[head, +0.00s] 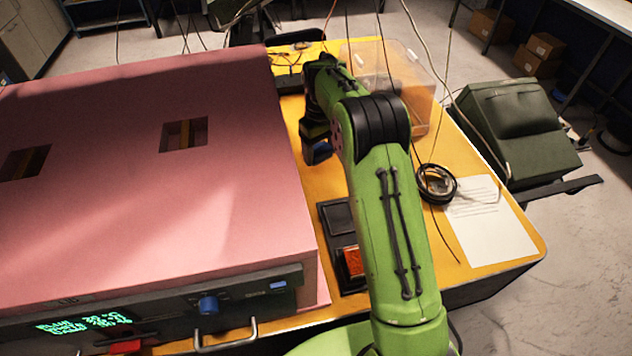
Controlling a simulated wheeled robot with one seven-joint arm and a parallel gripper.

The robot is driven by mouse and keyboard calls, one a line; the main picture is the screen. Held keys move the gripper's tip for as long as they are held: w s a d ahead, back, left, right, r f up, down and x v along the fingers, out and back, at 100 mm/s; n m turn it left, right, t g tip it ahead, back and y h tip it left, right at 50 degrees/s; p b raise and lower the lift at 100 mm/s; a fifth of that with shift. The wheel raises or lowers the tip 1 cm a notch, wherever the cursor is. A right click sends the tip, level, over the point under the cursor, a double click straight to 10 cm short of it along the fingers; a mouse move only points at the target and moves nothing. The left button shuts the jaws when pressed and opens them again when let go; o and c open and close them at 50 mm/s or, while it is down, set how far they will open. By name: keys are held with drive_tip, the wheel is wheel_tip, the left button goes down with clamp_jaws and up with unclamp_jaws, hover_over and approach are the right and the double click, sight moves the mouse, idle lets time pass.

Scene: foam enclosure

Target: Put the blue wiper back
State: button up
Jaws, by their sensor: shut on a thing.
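My gripper (313,131) is at the far end of my green arm, beside the right side of the pink foam enclosure. It points down and is shut on the blue wiper (319,152), a small dark blue block partly hidden by the gripper. The wiper appears held above the yellow table. A black two-part holder (324,232) lies nearer on the table, left of my arm. Its far compartment shows a bare dark floor; its near one holds an orange-red block (353,261), partly hidden by my arm.
The pink enclosure (130,190) with two openings fills the left. A clear plastic box (418,80) stands behind my arm. A black cable coil (436,183) and a white paper (490,225) lie right of my arm. Thin cables hang across the view.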

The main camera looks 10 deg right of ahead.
sight(320, 184)
drive_tip(key=shift+w+f, duration=0.3)
drive_tip(key=shift+f, duration=0.3)
wheel_tip(320, 184, down, 9)
drive_tip(key=shift+s+f+b, duration=0.1)
drive_tip(key=shift+f+b, duration=0.1)
drive_tip(key=shift+b, duration=0.1)
drive_tip(key=shift+f, duration=0.1)
drive_tip(key=o, duration=1)
